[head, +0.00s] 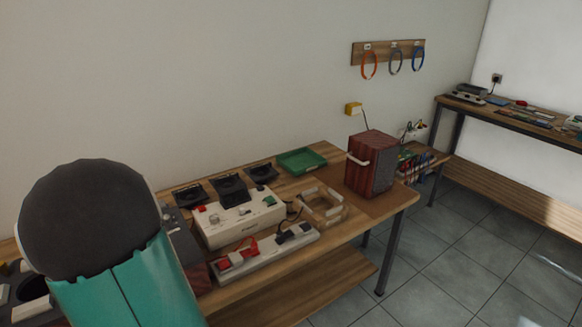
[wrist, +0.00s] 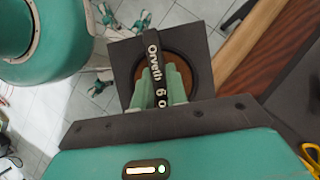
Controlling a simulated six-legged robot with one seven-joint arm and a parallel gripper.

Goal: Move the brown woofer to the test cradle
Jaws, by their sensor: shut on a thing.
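In the wrist view, my gripper (wrist: 163,84) is shut on the brown woofer (wrist: 126,62), a black square frame with a brown cone. A dark strap or bar with the lettering "Orveth 6 o" crosses its face between the fingers. Floor tiles show past it, so it is off the tabletop edge. The head view does not show the gripper or the woofer. A pale wooden open frame (head: 322,205), perhaps the test cradle, stands on the bench (head: 384,206).
The white control box (head: 240,220), a power strip (head: 265,250), a green tray (head: 301,161) and a reddish-brown wooden cabinet (head: 370,162) crowd the bench. A second bench (head: 520,117) stands at right. Yellow handles (wrist: 312,156) show in the wrist view. Tiled floor (head: 440,240) is clear.

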